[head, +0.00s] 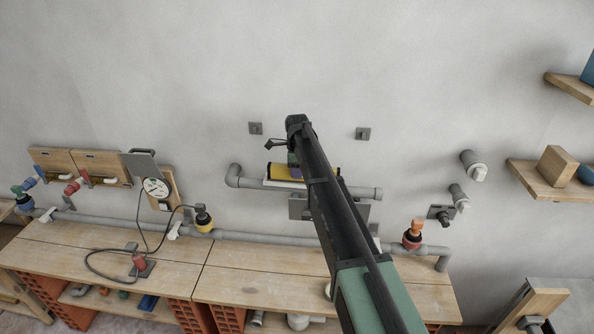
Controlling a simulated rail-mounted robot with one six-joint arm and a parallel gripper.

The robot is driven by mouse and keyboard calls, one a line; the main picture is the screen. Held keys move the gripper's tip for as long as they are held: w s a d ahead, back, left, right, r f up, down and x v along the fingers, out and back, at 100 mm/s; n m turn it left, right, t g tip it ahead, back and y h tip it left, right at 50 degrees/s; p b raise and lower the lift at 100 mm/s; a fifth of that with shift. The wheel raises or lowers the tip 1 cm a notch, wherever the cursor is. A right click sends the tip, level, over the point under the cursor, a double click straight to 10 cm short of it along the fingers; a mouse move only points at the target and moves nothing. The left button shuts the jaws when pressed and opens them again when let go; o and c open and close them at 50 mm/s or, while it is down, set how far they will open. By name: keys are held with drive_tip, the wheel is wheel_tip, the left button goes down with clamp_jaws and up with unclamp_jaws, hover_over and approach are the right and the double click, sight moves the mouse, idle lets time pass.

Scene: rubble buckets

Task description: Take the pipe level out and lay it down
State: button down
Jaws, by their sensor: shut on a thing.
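The pipe level, a yellow bar (276,170), shows at the wall in the middle of the head view, just above a grey pipe (355,192). My arm crosses in front of it and hides its middle. My gripper (294,164) hangs from the arm's far end and is shut on the level. The fingertips are mostly hidden. I cannot tell whether the level touches the white piece (284,184) under it.
A long wooden bench (235,290) runs below, with bare boards at its middle. A grey pipe (265,238) with coloured valves runs along its back edge. A cable (95,268) lies on the left part. Wall shelves (540,188) stick out at the right.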

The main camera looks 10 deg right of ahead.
drive_tip(key=shift+r+p, duration=0.65)
drive_tip(key=shift+r, duration=0.05)
drive_tip(key=shift+r, duration=0.1)
drive_tip(key=shift+r+p, duration=0.7)
drive_tip(key=shift+p, duration=0.05)
drive_tip(key=shift+f, duration=0.1)
